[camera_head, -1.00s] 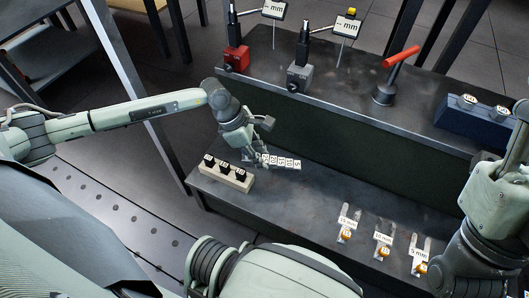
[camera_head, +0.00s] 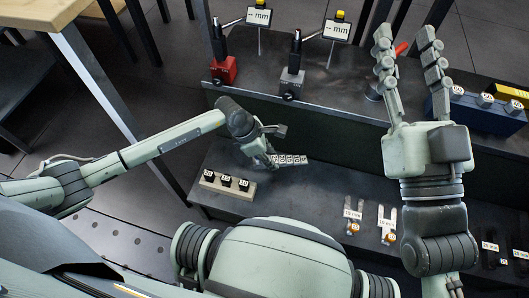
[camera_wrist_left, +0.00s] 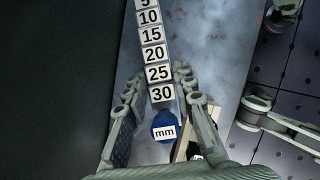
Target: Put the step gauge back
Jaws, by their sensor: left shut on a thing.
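The step gauge (camera_head: 291,160) is a bar with a row of white number labels. In the left wrist view the step gauge (camera_wrist_left: 156,55) shows labels from 5 to 30, with a round blue mm end (camera_wrist_left: 165,126) between the fingers. My left gripper (camera_head: 266,158) is shut on its near end and holds it over the lower bench top; contact with the bench cannot be told. My right gripper (camera_head: 406,52) is raised in front of the upper shelf, its two fingers spread apart and pointing up the picture, with nothing between them.
A beige block (camera_head: 228,184) with several black-topped pieces sits left of the step gauge. Gauges on a red base (camera_head: 223,71) and grey base (camera_head: 291,82) stand on the upper shelf, near a blue block (camera_head: 470,110). Forked mm gauges (camera_head: 387,225) lie at the bench front.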

